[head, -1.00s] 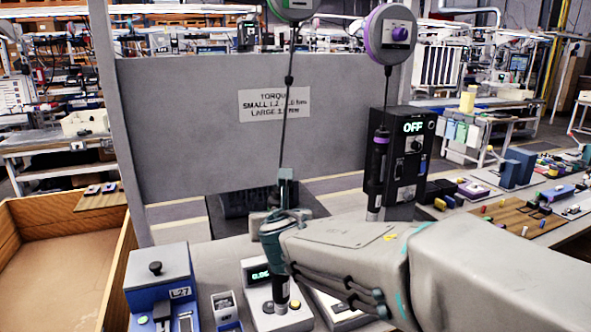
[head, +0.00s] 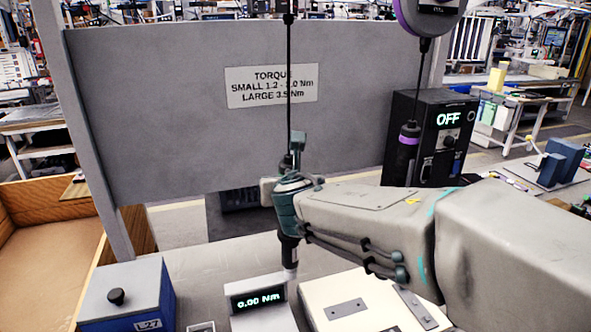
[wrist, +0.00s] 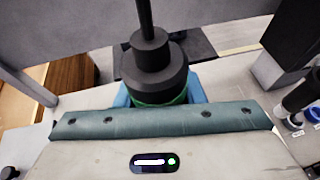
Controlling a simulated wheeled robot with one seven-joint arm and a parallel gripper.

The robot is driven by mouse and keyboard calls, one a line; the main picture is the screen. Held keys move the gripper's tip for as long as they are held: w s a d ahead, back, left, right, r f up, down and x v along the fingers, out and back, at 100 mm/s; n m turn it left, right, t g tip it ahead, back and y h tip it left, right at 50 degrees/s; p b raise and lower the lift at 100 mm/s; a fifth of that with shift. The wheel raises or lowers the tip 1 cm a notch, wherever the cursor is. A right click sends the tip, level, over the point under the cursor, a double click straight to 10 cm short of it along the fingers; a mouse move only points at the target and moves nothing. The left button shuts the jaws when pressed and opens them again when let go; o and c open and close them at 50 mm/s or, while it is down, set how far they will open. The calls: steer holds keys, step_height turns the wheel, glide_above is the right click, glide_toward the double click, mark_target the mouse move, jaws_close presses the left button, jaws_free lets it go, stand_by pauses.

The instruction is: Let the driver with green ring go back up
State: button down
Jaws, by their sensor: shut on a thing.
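The driver with the green ring hangs upright on a dark cable in the head view; its black lower body (head: 289,250) shows below my gripper. Its green ring (wrist: 160,99) shows in the wrist view, under the black top of the driver. My gripper (head: 288,188) is shut on this driver, its blue jaws on both sides of it. The driver's pale tip is close behind the tester's display in the picture; whether it touches anything is unclear. The driver's balancer is out of view above.
The torque tester (head: 262,302) reads 0.00 Nm. A purple-ringed driver (head: 408,145) hangs at right beside a black box (head: 447,135) reading OFF. A grey panel (head: 180,130) with a torque sign (head: 272,86) stands behind. A blue-grey box (head: 125,290) stands front left.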

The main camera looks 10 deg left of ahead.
mark_target(290, 163)
steer(key=r+p, duration=0.4)
steer(key=shift+w+r+p, duration=0.3)
steer(key=shift+r+p, duration=0.05)
steer(key=c, duration=0.8)
jaws_free()
steer(key=shift+f, duration=0.15)
steer(key=o, duration=0.8)
